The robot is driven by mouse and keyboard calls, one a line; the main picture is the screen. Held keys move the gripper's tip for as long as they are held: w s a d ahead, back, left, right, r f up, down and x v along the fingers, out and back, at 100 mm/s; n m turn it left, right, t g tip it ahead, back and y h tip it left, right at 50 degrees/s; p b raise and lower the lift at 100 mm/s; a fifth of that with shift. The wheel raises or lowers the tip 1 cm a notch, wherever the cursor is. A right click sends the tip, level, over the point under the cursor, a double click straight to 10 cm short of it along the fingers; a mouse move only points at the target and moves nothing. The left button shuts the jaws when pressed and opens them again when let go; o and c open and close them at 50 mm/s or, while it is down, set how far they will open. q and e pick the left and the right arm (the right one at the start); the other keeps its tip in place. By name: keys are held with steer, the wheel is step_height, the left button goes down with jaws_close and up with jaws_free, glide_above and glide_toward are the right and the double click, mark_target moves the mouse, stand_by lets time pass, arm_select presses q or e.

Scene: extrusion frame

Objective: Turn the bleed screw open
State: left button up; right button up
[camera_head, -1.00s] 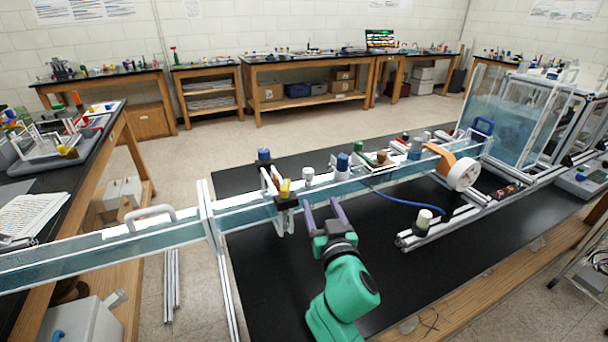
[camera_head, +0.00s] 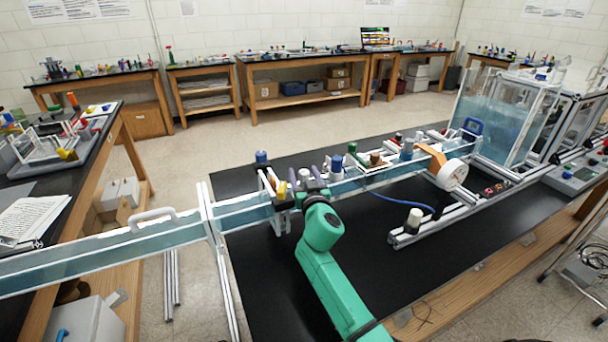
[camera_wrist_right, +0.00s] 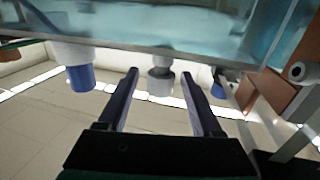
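My right gripper (camera_head: 304,174) is over the clear water channel (camera_head: 245,216). It also shows in the right wrist view (camera_wrist_right: 160,74). It is open, with one dark finger on each side of a white and grey knob (camera_wrist_right: 160,80), which looks like the bleed screw. The fingers appear apart from the knob, with gaps on both sides. In the head view the white knob (camera_head: 304,174) shows only in part between the fingers. My left gripper is not in view.
A blue-capped white fitting (camera_head: 337,163) stands close beside the right gripper. A dark clamp with a yellow part (camera_head: 282,190) is on its other side. An orange and white round gauge (camera_head: 452,175) is farther right. The black tabletop (camera_head: 265,285) in front is clear.

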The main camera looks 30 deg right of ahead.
jaws_close()
